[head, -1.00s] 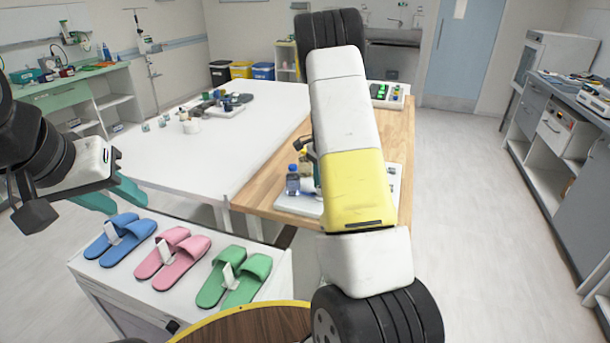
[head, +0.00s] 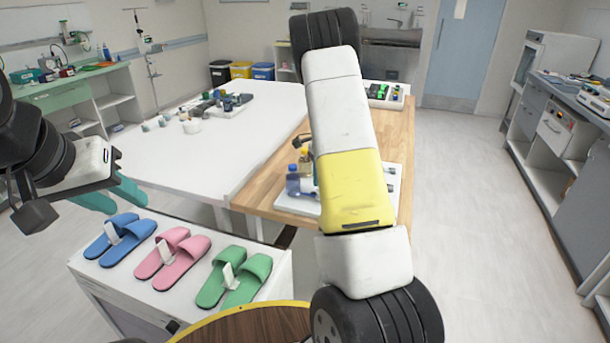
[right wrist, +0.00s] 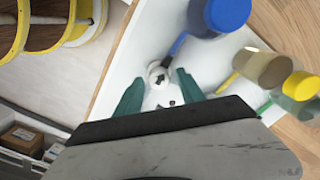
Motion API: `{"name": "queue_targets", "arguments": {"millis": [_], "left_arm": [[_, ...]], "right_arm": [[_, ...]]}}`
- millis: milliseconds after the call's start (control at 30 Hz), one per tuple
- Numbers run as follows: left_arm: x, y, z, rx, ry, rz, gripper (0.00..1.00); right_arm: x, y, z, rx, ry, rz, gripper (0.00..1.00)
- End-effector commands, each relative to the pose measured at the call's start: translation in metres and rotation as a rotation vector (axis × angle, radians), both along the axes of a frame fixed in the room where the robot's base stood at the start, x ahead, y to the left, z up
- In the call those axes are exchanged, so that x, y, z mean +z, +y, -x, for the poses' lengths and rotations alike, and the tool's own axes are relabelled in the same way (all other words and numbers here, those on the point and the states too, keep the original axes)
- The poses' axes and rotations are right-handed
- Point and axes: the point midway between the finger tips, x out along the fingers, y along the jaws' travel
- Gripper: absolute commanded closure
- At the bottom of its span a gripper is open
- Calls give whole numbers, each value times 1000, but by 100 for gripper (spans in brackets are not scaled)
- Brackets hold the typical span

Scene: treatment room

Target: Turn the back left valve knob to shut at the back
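In the right wrist view a small round white knob (right wrist: 159,77) with a black arrow sits on a white fitting, with a blue piece sticking out beyond it. I cannot tell which way the arrow counts as shut, nor which valve this is. My right gripper (right wrist: 160,73) is open, its green fingers on either side of the knob and fitting, with gaps showing. In the head view my right arm hides the right gripper and the knob. My left gripper (head: 112,195) is open and empty, above the slippers at the left.
A white tray (head: 293,204) on the wooden table carries a blue bottle (head: 293,181) and a yellow bottle. In the right wrist view a blue cap (right wrist: 227,12) and a yellow cap (right wrist: 301,85) stand beyond the fingers. Slippers (head: 170,257) lie on a near cabinet.

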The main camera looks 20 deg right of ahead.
Motion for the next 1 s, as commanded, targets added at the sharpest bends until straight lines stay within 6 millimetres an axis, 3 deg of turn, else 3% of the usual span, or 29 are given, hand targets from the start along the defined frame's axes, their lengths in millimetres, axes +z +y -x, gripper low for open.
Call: {"name": "queue_targets", "arguments": {"millis": [367, 800, 1000], "left_arm": [[0, 0, 0, 0, 0, 0, 64], [0, 0, 0, 0, 0, 0, 64], [0, 0, 0, 0, 0, 0, 64]], "right_arm": [[3, 0, 1, 1, 2, -1, 50], [68, 0, 0, 0, 0, -1, 50], [78, 0, 1, 1, 3, -1, 50]]}}
